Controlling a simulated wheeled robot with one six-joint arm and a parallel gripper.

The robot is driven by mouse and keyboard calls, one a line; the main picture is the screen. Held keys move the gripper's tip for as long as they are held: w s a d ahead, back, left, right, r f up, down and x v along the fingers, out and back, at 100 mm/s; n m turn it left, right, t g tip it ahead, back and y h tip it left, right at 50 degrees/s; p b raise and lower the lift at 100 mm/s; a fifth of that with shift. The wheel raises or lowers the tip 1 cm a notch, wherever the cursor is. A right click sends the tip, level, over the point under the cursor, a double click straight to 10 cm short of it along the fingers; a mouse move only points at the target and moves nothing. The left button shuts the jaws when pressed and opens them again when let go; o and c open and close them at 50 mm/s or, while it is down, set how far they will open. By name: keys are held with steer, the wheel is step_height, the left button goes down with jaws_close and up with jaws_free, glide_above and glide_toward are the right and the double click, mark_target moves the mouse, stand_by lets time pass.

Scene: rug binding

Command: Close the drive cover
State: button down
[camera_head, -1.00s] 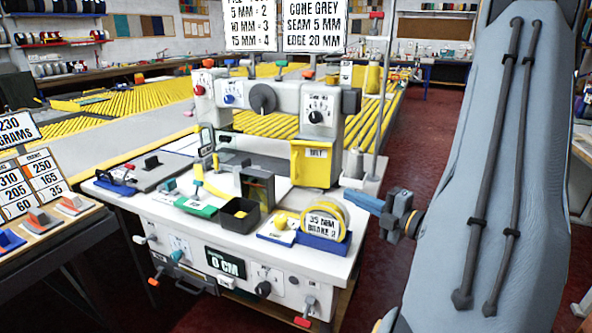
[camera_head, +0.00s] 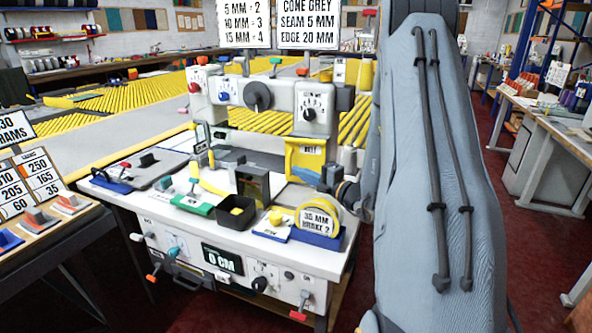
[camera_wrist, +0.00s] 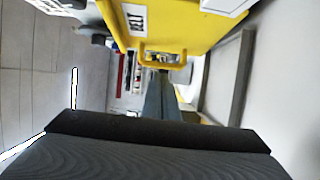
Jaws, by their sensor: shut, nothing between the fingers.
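The drive cover is a yellow box-like part (camera_head: 305,145) with a BELT label, at the right end of the white machine's arm. In the wrist view the yellow cover (camera_wrist: 185,20) fills the top, with a yellow loop handle (camera_wrist: 160,47) below its label. My gripper (camera_head: 297,171) has blue fingers, shut and empty, in front of the cover's lower part. In the wrist view the fingers (camera_wrist: 160,76) point at the handle's opening; I cannot tell whether they touch it. How far the cover stands open is unclear.
A yellow 35 MM tape reel (camera_head: 320,217) on a blue stand and a black open bin (camera_head: 237,212) sit on the machine table, below my gripper. A green-based tool (camera_head: 193,204) lies further left.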

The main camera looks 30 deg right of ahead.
mark_target(290, 166)
steer(key=shift+x, duration=1.15)
steer(key=shift+w+d, duration=0.15)
steer(key=shift+w, duration=1.25)
steer(key=shift+s, duration=0.1)
